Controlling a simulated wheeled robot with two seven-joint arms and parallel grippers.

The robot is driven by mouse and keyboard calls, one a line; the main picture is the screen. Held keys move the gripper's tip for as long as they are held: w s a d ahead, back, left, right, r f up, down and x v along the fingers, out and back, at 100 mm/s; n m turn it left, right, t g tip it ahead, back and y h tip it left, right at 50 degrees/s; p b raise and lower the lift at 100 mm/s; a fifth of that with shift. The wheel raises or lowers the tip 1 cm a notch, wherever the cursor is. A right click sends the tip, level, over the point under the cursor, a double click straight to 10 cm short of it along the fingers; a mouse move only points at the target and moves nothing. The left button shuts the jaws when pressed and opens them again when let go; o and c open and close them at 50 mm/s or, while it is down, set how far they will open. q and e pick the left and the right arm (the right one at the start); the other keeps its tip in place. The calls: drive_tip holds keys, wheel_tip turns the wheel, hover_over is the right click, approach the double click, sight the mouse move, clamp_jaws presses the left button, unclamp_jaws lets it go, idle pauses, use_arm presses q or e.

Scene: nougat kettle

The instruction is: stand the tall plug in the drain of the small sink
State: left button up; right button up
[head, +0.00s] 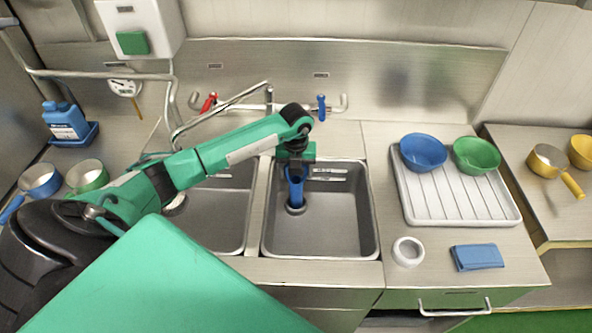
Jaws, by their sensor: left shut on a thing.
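The tall plug (296,192) is a blue upright tube in the right-hand sink (335,235). My left gripper (295,172) points down into this sink from above and is shut on the plug's upper part. The plug's lower end shows at the dark round drain (296,210) near the sink's left side. I cannot tell whether it is seated in the drain or just above it. The left-hand sink (215,220) is partly hidden behind my left arm. My right gripper is not in view.
A faucet (269,98) with red and blue taps stands behind the sinks. To the right are a white drying rack (450,205) with blue and green bowls, a white ring (408,252) and a folded blue cloth (477,257). Pans and a blue bottle (66,122) stand at the left.

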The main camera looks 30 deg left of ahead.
use_arm(q)
drive_tip(key=shift+f, duration=0.35)
drive_tip(key=o, duration=1.5)
drive_tip(key=shift+r+b, duration=0.45)
drive_tip(key=shift+r, duration=0.05)
wheel_tip(320, 180, up, 13)
drive_tip(key=b, duration=0.3)
